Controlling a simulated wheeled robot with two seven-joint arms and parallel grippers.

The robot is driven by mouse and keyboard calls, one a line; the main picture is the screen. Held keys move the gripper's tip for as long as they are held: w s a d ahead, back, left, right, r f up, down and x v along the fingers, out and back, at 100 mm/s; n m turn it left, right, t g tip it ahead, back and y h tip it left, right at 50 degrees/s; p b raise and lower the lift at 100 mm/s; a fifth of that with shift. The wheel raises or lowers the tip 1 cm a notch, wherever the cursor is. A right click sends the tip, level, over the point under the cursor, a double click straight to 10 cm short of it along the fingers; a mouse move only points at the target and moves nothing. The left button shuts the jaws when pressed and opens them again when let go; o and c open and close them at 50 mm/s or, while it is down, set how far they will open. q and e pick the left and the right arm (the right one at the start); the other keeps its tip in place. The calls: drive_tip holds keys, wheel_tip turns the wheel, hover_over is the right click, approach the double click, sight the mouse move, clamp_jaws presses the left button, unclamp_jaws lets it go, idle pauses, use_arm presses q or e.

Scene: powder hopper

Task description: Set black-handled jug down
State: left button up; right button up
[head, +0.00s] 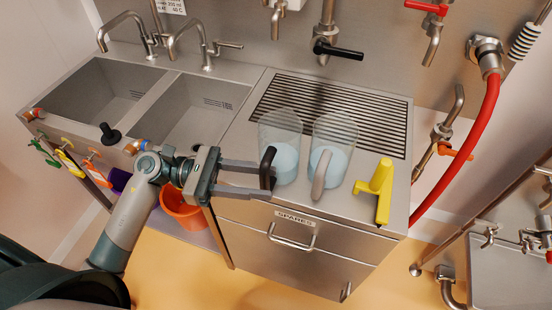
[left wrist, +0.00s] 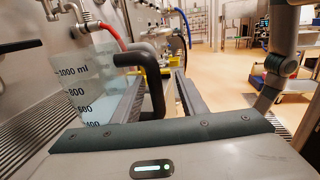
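The black-handled jug (head: 285,150) is clear, with pale blue liquid in its lower part. It stands upright on the steel counter, at the front edge of the drain grating. In the left wrist view the jug (left wrist: 88,85) shows volume marks, and its black handle (left wrist: 153,88) faces my gripper. My left gripper (head: 266,183) reaches in from the left, its two fingers apart, one on each side of the handle. A gap shows between the handle and the right finger in the left wrist view. My right gripper is not in view.
A second jug with a grey handle (head: 333,148) stands close to the right. A yellow tool (head: 378,190) is further right, near the counter's front edge. The slotted drain grating (head: 370,118) behind is mostly clear. Two sinks lie left; taps hang above.

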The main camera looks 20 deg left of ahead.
use_arm(q)
drive_tip(key=shift+w+d+r+p, duration=0.1)
drive_tip(key=shift+w+d+p, duration=0.1)
drive_tip(key=shift+d+p, duration=0.3)
drive_tip(key=d, duration=0.1)
drive_tip(key=d+p, duration=0.1)
drive_tip(key=w+d+p, duration=0.1)
drive_tip(key=d, duration=0.1)
drive_tip(key=shift+f, duration=0.3)
drive_tip(key=shift+c, duration=0.4)
drive_tip(key=shift+w, duration=0.1)
clamp_jaws()
